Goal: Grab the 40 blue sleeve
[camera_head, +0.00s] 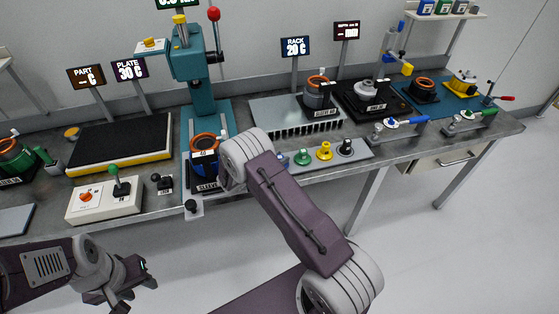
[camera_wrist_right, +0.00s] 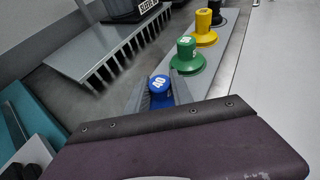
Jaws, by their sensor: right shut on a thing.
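The blue sleeve (camera_wrist_right: 160,85), marked 40 on its round top, stands upright between the two fingers of my right gripper (camera_wrist_right: 161,92) in the right wrist view. The fingers are shut on it from both sides, and its lower part is partly hidden by them. My left gripper (camera_head: 137,283) is open and empty, in front of the bench at the lower left, far from the sleeve.
Green (camera_wrist_right: 186,55), yellow (camera_wrist_right: 204,28) and black sleeves stand in a row beyond the blue one on a grey strip (camera_head: 362,153). The finned rack (camera_head: 275,108) stands behind them. A teal press (camera_head: 196,70) is to the left. A control box (camera_head: 104,199) sits at the front left.

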